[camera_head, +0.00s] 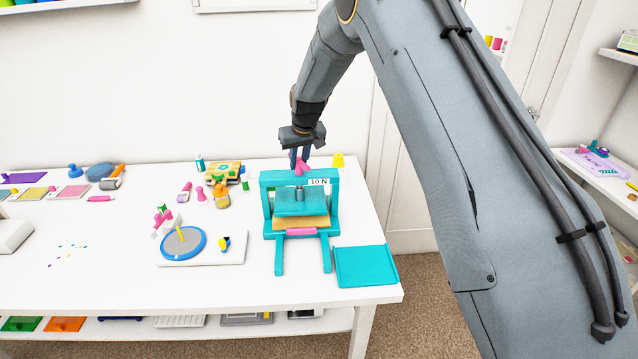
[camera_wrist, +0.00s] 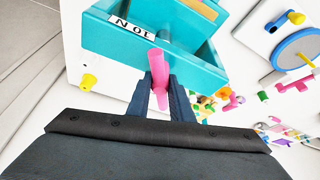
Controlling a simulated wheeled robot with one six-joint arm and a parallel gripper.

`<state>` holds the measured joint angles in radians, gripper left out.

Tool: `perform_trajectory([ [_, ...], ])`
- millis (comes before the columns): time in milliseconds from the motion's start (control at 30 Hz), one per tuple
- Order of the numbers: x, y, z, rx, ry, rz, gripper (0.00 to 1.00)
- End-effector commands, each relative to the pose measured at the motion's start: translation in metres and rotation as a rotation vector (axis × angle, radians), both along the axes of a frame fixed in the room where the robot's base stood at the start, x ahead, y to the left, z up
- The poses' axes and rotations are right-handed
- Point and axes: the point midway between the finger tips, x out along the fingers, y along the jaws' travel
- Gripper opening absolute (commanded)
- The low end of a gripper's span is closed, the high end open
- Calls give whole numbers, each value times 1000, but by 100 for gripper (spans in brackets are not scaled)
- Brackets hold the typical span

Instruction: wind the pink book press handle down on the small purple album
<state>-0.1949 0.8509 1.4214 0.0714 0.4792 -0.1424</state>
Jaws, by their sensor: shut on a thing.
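The teal book press (camera_head: 270,180) stands near the right end of the white table, with a label reading "10 N" on its top beam. Its pink handle (camera_head: 301,165) is on top of the beam. My gripper (camera_head: 300,152) reaches down from above and is shut on the handle; the wrist view shows the pink handle (camera_wrist: 158,80) between the two dark fingers (camera_wrist: 160,88). The press plate (camera_head: 299,204) is below the beam, over a tan board (camera_head: 290,224). A pink-purple edge (camera_head: 301,232) shows at the front under the board, perhaps the album; most of it is hidden.
A teal tray (camera_head: 364,267) lies right of the press near the table edge. A blue-rimmed turntable (camera_head: 183,243) on a white board is to the left. A yellow piece (camera_head: 338,160) stands behind the press. Small craft items (camera_head: 222,185) lie at back left.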

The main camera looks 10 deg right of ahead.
Motion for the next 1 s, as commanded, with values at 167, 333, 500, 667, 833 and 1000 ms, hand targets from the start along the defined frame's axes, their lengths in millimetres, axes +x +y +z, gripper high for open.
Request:
perform_trajectory([
  [167,0,0,-1,0,1,-1,26],
  [333,0,0,0,0,1,0,26],
  [500,0,0,2,0,0,0,26],
  [667,0,0,13,0,-1,0,26],
  [833,0,0,25,0,-1,0,26],
  [1000,0,0,37,0,-1,0,26],
])
